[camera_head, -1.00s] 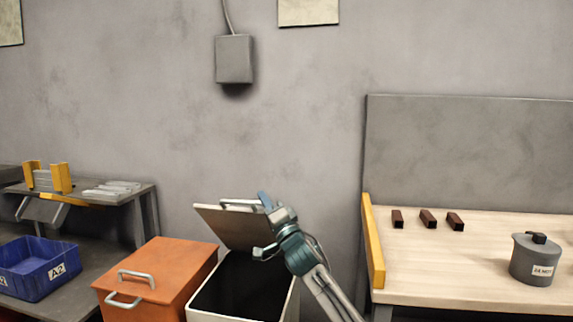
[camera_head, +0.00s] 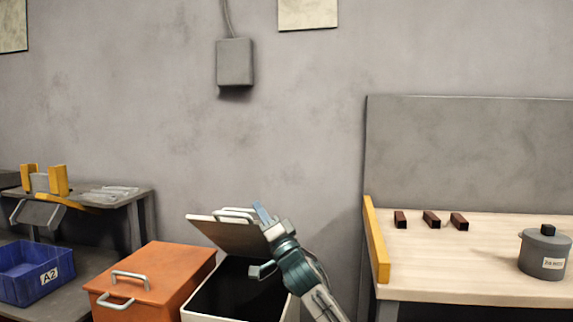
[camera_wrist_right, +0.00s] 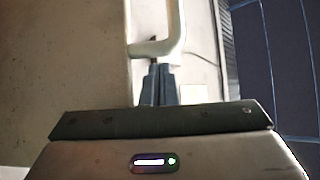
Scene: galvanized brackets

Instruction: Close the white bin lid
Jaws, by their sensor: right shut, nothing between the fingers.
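The white bin (camera_head: 287,307) stands at the bottom centre of the head view, its dark inside showing. Its lid (camera_head: 232,235) is up and tilted above the opening, with a pale handle (camera_head: 234,213) along its upper edge. My right gripper (camera_head: 262,213) is at the right end of the lid's handle. In the wrist view, its shut fingers (camera_wrist_right: 160,84) are just below the handle (camera_wrist_right: 165,45), with nothing between them. I cannot tell if they touch it. My left gripper is not in view.
An orange bin (camera_head: 165,272) with its lid down stands close on the left. A blue crate (camera_head: 28,270) is further left. On the right, a wooden-topped table (camera_head: 440,275) with a yellow edge strip (camera_head: 376,240) holds brown blocks and a grey pot (camera_head: 543,252).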

